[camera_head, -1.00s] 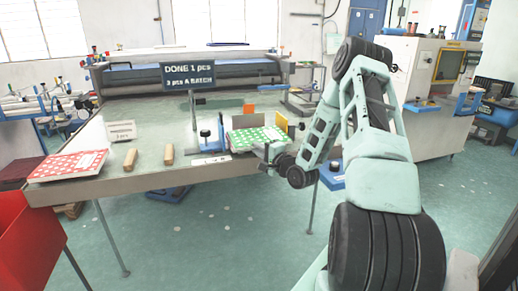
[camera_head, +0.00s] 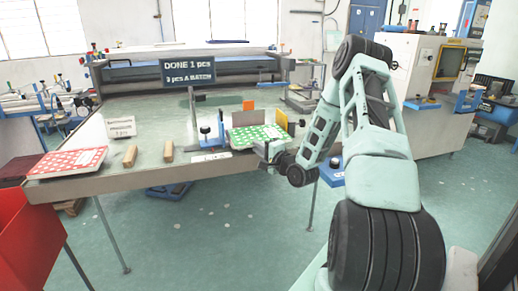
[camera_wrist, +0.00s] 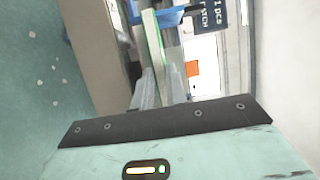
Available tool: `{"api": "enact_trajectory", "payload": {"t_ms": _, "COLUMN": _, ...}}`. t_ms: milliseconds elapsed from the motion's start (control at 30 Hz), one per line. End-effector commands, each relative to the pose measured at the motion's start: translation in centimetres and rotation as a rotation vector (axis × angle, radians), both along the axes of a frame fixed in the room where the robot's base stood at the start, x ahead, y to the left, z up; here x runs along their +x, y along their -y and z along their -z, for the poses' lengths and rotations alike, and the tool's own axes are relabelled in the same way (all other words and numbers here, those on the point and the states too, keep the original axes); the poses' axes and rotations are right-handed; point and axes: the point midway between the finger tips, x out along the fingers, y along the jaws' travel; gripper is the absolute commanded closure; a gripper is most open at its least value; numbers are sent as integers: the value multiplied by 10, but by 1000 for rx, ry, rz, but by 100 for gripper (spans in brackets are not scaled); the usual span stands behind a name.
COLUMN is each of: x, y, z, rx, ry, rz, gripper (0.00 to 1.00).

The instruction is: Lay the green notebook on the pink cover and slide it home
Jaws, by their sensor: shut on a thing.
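The green notebook (camera_head: 257,135), with a white pattern, lies nearly flat at the front edge of the table, beside blue fixture parts. My gripper (camera_head: 271,152) is at its near right corner and shut on it. In the wrist view my two fingers (camera_wrist: 162,88) close around a thin edge with a green strip (camera_wrist: 154,42). I cannot make out a pink cover under the notebook. A red-pink patterned book or stack (camera_head: 67,162) lies flat at the table's left end.
Two small wooden blocks (camera_head: 130,156) and a small label card (camera_head: 121,127) stand on the table (camera_head: 95,190). An orange tab (camera_head: 248,105) and a yellow plate (camera_head: 281,120) stand behind the notebook. A dark sign (camera_head: 189,73) reads "DONE 1 pcs". A red bin (camera_head: 28,245) is at lower left.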

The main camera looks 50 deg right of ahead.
Motion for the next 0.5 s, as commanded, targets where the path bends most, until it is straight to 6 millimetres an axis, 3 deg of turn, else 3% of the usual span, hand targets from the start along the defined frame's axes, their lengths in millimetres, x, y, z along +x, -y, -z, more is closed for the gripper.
{"api": "enact_trajectory", "payload": {"t_ms": 300, "x": 0, "y": 0, "z": 3, "rx": -2, "ry": 3, "rz": 0, "gripper": 100}}
{"api": "enact_trajectory", "payload": {"t_ms": 333, "x": 0, "y": 0, "z": 2, "rx": -2, "ry": 3, "rz": 0, "gripper": 77}}
{"api": "enact_trajectory", "payload": {"t_ms": 400, "x": 0, "y": 0, "z": 2, "rx": -1, "ry": 3, "rz": 0, "gripper": 60}}
{"api": "enact_trajectory", "payload": {"t_ms": 500, "x": 0, "y": 0, "z": 3, "rx": -1, "ry": 2, "rz": 0, "gripper": 60}}
